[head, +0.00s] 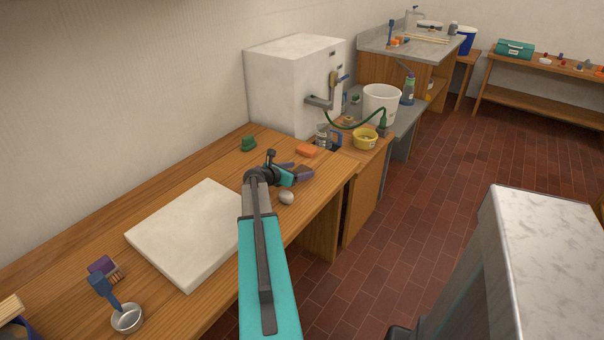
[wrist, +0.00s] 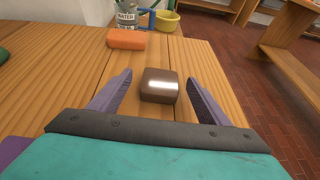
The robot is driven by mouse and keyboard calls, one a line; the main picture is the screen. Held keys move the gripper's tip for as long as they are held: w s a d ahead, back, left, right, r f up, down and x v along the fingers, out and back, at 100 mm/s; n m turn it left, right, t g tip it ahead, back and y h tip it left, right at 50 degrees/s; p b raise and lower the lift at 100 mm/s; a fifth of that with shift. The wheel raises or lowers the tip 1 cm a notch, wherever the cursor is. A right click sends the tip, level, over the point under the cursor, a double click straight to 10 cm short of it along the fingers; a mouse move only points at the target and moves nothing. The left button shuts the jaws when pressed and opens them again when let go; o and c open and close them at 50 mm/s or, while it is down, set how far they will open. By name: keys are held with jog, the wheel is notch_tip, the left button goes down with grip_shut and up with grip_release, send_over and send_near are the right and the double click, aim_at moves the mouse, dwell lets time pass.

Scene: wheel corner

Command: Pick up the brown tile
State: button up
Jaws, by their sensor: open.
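The brown tile (wrist: 159,86) is a small, glossy block with rounded corners, lying on the wooden worktop (wrist: 205,75) in the wrist view. My gripper (wrist: 160,90) is open, with one purple finger to the left of the tile and one to the right. The tile lies between the fingers, and a gap shows on each side of it. In the head view my gripper (head: 297,172) is low over the right end of the worktop. The tile is hard to make out there beside the fingers.
An orange block (head: 306,150) lies just beyond the gripper, with a metal can (head: 323,138) and a yellow bowl (head: 365,138) behind. A grey round object (head: 286,198) is near my wrist. A pale board (head: 190,232) and a green item (head: 248,143) are to the left.

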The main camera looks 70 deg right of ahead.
aim_at(302, 171)
jog(key=shift+x, duration=1.2)
jog(key=c, duration=1.2)
jog(key=shift+r, duration=0.2)
jog(key=shift+c, duration=0.2)
jog(key=shift+r, duration=0.45)
jog(key=shift+s+a+r, duration=0.1)
jog(key=shift+a+r, duration=0.1)
jog(key=shift+r, duration=0.4)
jog(key=shift+s+a+r, duration=0.1)
jog(key=shift+a+r, duration=0.05)
jog(key=shift+r, duration=0.45)
jog(key=s+a, duration=0.2)
jog(key=a, duration=0.2)
jog(key=s+a+r+b, duration=0.1)
jog(key=s+a, duration=0.2)
jog(key=a, duration=0.1)
jog(key=s+a, duration=0.3)
jog(key=a, duration=0.1)
jog(key=shift+s+a+r, duration=0.15)
jog(key=shift+a+r, duration=0.05)
jog(key=shift+a, duration=0.2)
